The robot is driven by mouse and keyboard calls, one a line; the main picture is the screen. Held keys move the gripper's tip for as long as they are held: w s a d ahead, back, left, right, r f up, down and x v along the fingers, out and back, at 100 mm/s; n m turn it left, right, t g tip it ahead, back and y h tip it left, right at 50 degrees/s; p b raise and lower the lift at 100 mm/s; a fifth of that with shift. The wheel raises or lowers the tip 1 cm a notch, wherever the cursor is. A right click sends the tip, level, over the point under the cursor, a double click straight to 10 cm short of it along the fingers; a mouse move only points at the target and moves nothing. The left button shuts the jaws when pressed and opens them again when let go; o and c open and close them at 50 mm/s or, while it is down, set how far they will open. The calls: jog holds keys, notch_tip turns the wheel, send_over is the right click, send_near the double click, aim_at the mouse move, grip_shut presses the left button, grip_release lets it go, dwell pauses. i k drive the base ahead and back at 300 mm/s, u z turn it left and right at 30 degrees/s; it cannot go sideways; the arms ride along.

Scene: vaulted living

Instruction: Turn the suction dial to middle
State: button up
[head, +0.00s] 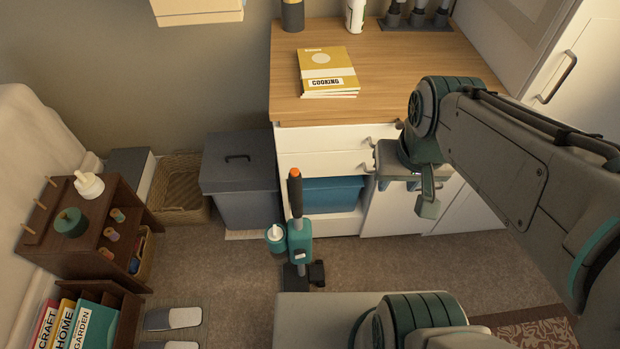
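An upright teal and grey vacuum (300,238) stands on the carpet in front of the cabinet, with a dark handle (296,198) tipped in orange. A round teal piece with a white top (275,235) sits at its left side. I cannot tell whether this is the suction dial, and no dial setting can be read. My gripper (428,200) hangs at the right of the vacuum, in front of the cabinet and clear of the vacuum. Its fingers are small and seen at an angle, so their opening is unclear. I see nothing held in it.
A wood-topped cabinet (390,100) with white drawers stands behind, bearing cooking books (327,72). A grey lidded bin (240,180) and a wicker basket (178,190) are left of the vacuum. Carpet between is clear.

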aim_at(300, 253)
jog(key=z, duration=2.05)
jog(key=k, duration=1.2)
jog(key=u, duration=2.15)
